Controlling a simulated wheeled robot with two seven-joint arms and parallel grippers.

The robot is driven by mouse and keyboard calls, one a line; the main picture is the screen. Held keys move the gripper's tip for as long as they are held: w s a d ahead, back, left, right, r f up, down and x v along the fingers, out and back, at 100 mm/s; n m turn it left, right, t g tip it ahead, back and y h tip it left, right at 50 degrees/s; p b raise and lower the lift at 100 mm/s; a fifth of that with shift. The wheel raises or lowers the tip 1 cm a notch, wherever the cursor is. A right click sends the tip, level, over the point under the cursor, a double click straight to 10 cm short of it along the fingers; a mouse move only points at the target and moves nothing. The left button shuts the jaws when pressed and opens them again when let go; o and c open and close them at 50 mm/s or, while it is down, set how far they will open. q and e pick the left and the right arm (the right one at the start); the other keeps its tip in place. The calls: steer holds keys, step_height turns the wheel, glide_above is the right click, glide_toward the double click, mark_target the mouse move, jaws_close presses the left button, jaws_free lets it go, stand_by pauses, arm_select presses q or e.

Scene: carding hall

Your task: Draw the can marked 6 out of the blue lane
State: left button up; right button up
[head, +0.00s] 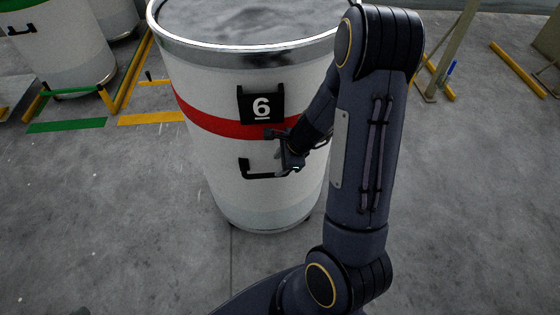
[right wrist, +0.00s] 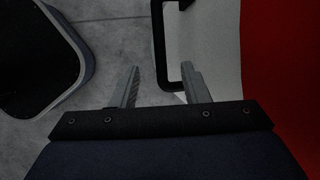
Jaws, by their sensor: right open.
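The can marked 6 (head: 225,165) is a large white drum with a red band, a metal rim and a grey fill. It stands upright on open grey floor. Its black number plate (head: 261,104) sits above a black bracket handle (head: 262,176). My right gripper (head: 284,160) is at the right end of this handle. In the right wrist view my right gripper (right wrist: 162,86) is open, with part of the handle (right wrist: 158,40) between or just beyond its fingertips; contact is unclear. My right arm hides the can's right side. No blue lane marking is clearly visible. My left gripper is not in view.
Green (head: 68,125) and yellow (head: 152,118) floor strips with low rails lie at left, near another white can (head: 62,50). A yellow rail (head: 517,70) and a post with a small blue part (head: 451,68) stand at right. The floor in front is clear.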

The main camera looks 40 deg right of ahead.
mark_target(269, 174)
steer(key=b+x, duration=0.2)
steer(key=x, duration=0.5)
steer(key=shift+f+b, duration=0.25)
steer(key=shift+b, duration=0.1)
jaws_close()
stand_by(1.1)
